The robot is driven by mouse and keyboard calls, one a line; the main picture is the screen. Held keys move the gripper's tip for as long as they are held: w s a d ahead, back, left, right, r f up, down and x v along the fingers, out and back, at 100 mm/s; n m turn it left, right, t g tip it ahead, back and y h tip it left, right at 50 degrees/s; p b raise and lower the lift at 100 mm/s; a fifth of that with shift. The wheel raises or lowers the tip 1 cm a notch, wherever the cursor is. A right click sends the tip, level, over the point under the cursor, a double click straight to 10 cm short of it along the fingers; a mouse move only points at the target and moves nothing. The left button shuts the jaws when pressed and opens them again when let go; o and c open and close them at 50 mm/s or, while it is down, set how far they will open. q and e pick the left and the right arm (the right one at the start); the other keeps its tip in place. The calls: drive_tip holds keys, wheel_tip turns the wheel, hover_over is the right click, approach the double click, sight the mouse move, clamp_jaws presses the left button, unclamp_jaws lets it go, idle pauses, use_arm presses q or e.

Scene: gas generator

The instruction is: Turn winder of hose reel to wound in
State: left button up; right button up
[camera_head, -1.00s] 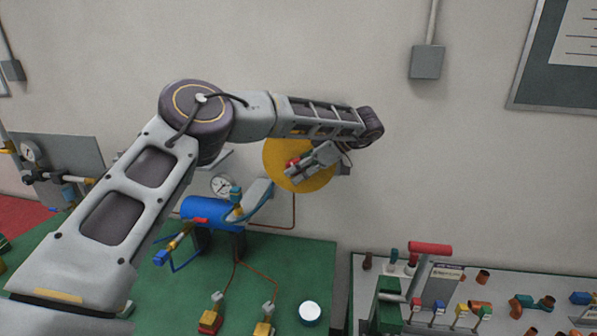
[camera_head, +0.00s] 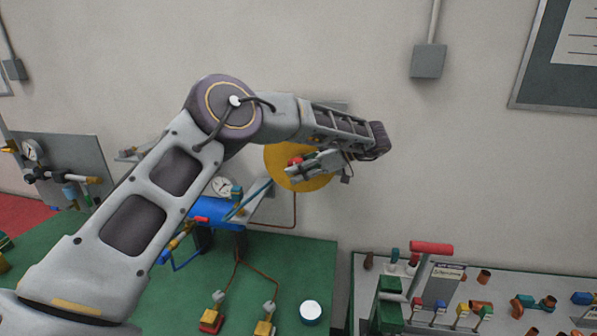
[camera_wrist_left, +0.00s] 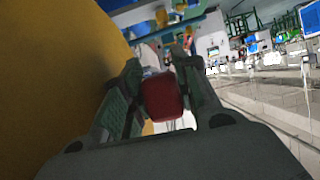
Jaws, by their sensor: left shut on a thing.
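The hose reel shows as a yellow disc (camera_head: 283,174) on the wall, partly hidden behind my left arm and gripper. Its winder has a red knob (camera_head: 296,161) on the disc's face. My left gripper (camera_head: 302,166) reaches in from the right of the disc and is shut on the red knob. In the left wrist view the red knob (camera_wrist_left: 161,97) sits between the two fingers, with the yellow disc (camera_wrist_left: 50,70) filling the left side. My right gripper is not in view.
Below is a green bench (camera_head: 290,255) with a blue cylinder (camera_head: 215,214) and a pressure gauge (camera_head: 222,187). A grey panel bench with valves and a red-handled device (camera_head: 432,248) stands at the right.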

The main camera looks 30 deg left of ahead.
use_arm(q)
drive_tip(key=o, duration=0.7)
drive_tip(key=shift+f, duration=0.2)
drive_tip(key=shift+o, duration=0.2)
drive_tip(key=shift+r, duration=0.1)
drive_tip(key=shift+d+r+t+h, duration=0.1)
drive_tip(key=shift+t+h, duration=0.2)
drive_tip(key=shift+h, duration=0.8)
drive_tip(key=shift+d+r+t+h, duration=0.1)
drive_tip(key=shift+t+h, duration=0.2)
drive_tip(key=shift+h, duration=0.8)
drive_tip(key=shift+w+d+r+t+h, duration=0.15)
drive_tip(key=shift+t+h, duration=0.15)
drive_tip(key=shift+h, duration=0.9)
drive_tip(key=shift+s+r+t+h, duration=0.1)
drive_tip(key=shift+t+h, duration=0.2)
drive_tip(key=shift+h, duration=0.9)
drive_tip(key=shift+r+t+h, duration=0.15)
drive_tip(key=shift+t+h, duration=0.1)
drive_tip(key=shift+h, duration=0.75)
drive_tip(key=shift+r+t+h, duration=0.15)
drive_tip(key=shift+t+h, duration=0.1)
drive_tip(key=shift+h, duration=0.75)
drive_tip(key=shift+h, duration=0.4)
